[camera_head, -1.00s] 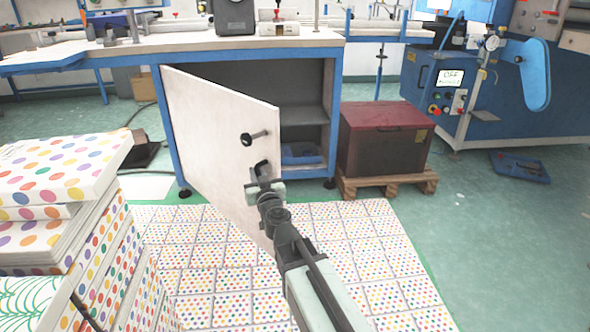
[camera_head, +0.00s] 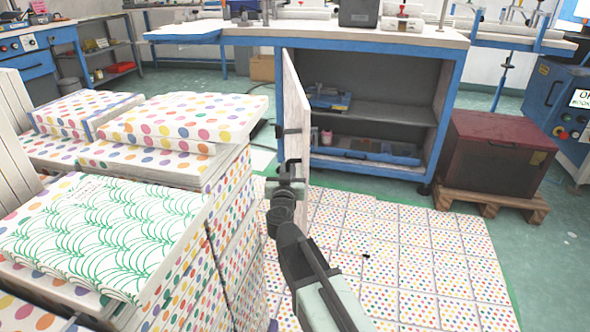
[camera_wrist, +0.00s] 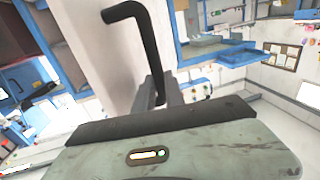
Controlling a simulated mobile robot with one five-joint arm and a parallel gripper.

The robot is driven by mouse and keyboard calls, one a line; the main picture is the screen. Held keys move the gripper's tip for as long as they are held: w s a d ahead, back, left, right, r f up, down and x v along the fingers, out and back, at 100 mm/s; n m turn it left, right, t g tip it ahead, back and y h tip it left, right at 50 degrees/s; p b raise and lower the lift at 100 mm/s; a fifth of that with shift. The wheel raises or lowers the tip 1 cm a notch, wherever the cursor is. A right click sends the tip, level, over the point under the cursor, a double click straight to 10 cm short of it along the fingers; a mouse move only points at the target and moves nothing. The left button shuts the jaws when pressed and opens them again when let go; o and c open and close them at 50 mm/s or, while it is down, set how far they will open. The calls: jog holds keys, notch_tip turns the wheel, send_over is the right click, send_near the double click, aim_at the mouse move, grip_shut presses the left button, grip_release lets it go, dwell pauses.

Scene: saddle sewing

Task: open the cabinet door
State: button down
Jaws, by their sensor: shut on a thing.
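The cabinet door (camera_head: 297,117) is a white panel hinged at the cabinet's left side. It stands wide open and shows nearly edge-on in the head view. The cabinet (camera_head: 452,80) has a blue frame, and its grey inside with a shelf (camera_head: 385,112) is exposed. My gripper (camera_head: 288,166) is at the door's near edge, shut on the black door handle. In the wrist view the bent black handle (camera_wrist: 148,45) runs down to the jaws (camera_wrist: 163,95) in front of the white door (camera_wrist: 95,50). The exact grip is partly hidden.
Stacks of dotted books (camera_head: 170,130) stand close on the left of my arm and the door. A red-lidded box (camera_head: 495,150) on a pallet (camera_head: 490,200) stands right of the cabinet. Dotted sheets (camera_head: 400,250) cover the floor in front.

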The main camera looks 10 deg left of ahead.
jog(key=shift+w+d, duration=0.15)
jog(key=c, duration=1.7)
grip_release()
jog(key=s+d, duration=0.1)
jog(key=s, duration=0.6)
jog(key=shift+s+d, duration=0.25)
jog(key=shift+s, duration=0.1)
